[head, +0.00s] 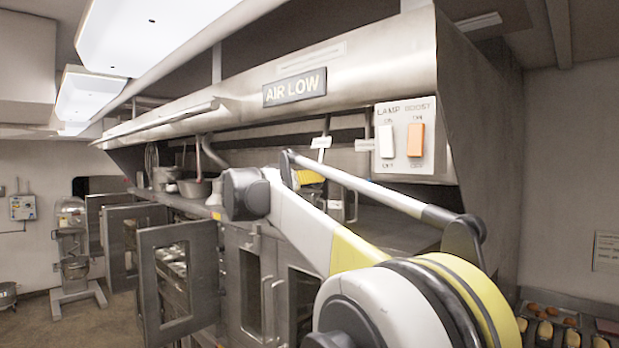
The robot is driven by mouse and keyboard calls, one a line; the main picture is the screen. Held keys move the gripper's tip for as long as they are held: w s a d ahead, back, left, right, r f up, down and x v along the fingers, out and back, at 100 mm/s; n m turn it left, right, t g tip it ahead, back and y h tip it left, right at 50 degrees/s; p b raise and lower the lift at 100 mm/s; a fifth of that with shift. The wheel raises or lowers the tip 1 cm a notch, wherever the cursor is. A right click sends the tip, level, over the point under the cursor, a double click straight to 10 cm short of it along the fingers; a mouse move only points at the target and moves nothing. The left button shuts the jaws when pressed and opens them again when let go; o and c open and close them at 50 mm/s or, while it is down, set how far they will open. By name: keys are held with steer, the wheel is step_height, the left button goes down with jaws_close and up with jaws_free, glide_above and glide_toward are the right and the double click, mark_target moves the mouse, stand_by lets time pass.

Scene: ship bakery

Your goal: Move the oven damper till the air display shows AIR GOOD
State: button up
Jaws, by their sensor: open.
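The air display (295,87) on the front of the steel hood reads AIR LOW. I cannot pick out the oven damper for certain. A small white tag (320,142) stands under the hood just behind my arm, and what it belongs to is partly hidden. My arm reaches from the lower right up towards the shelf above the ovens and covers part of that area.
A panel with LAMP and BOOST switches (405,141) sits at the hood's right end. Oven doors (173,278) stand open at left. Pots (194,188) sit on the shelf. A mixer (75,255) stands farther back. Baked goods lie on trays (607,326) at lower right.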

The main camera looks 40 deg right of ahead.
steer(key=x, duration=0.6)
steer(key=shift+p, duration=0.4)
steer(key=shift+a, duration=0.1)
jaws_close()
steer(key=a+r+y+p, duration=0.1)
steer(key=a+r+p, duration=0.2)
steer(key=a, duration=0.4)
steer(key=shift+r+p, duration=0.2)
steer(key=shift+p, duration=0.35)
